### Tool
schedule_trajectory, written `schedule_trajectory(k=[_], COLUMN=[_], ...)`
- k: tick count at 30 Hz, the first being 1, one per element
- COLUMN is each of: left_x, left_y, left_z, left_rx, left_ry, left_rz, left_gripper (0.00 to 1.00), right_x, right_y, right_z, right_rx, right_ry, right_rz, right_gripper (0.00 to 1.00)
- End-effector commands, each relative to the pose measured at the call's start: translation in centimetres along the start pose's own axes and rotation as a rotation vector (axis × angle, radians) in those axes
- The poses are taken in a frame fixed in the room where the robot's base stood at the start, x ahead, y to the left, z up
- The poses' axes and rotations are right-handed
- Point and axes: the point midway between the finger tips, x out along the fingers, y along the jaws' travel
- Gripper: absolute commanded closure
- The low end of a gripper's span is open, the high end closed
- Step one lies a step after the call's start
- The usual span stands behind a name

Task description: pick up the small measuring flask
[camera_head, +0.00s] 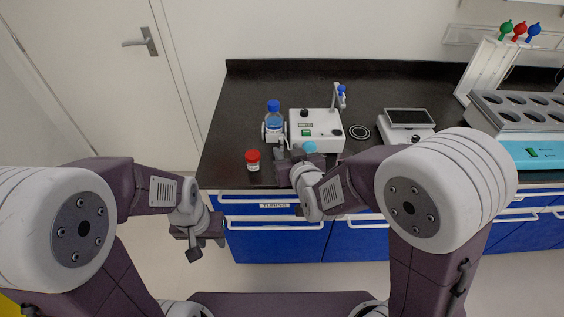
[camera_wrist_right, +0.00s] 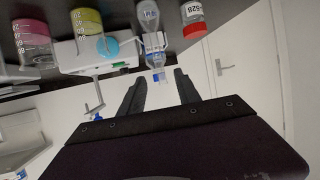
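The gripper is open and empty. The flask's near end lies in line with the gap between the fingertips; I cannot tell whether it is between them. In the head view my right gripper (camera_head: 288,154) is over the front edge of the bench, and the flask is hard to make out there. My left gripper (camera_head: 206,246) hangs empty in front of the bench, its fingers apart.
A red-capped jar (camera_head: 253,161) and a blue-capped bottle (camera_head: 273,124) stand left of the white distiller (camera_head: 316,124). Pink (camera_wrist_right: 33,40) and yellow (camera_wrist_right: 89,20) containers show in the wrist view. A balance (camera_head: 409,119) and a holed bath (camera_head: 520,112) are to the right.

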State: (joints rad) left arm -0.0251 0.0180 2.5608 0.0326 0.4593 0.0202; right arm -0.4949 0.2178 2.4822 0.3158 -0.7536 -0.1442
Motion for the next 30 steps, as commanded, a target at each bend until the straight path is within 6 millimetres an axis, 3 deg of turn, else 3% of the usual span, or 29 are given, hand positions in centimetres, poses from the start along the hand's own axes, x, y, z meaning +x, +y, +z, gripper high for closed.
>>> schedule_trajectory(k=[5, 11, 18, 26, 27, 30], left_x=[0.0, 0.0, -0.3, -0.2, -0.2, -0.2], left_y=[0.0, 0.0, 0.0, 0.0, 0.0, 0.0], left_z=[0.0, 0.0, -0.1, -0.1, -0.1, -0.1], left_rx=[0.0, 0.0, 0.0, 0.0, 0.0, 0.0], left_ry=[0.0, 0.0, 0.0, 0.0, 0.0, 0.0], left_rz=[0.0, 0.0, 0.0, 0.0, 0.0, 0.0], left_gripper=[0.64, 0.64, 0.64, 0.64, 0.64, 0.64], right_x=[2.8, 3.8, 7.9, 8.6, 8.6, 8.6], right_y=[0.1, 0.1, 0.2, 0.1, 0.1, 0.1], right_z=[0.1, 0.0, -0.1, -0.1, -0.1, -0.1], right_rx=[0.0, 0.001, 0.001, 0.001, 0.001, 0.001], right_ry=[-0.003, -0.002, -0.002, -0.002, -0.002, -0.002], right_rz=[0.002, 0.002, 0.002, 0.002, 0.002, 0.002], right_gripper=[0.61, 0.61, 0.61, 0.61, 0.63, 0.91])
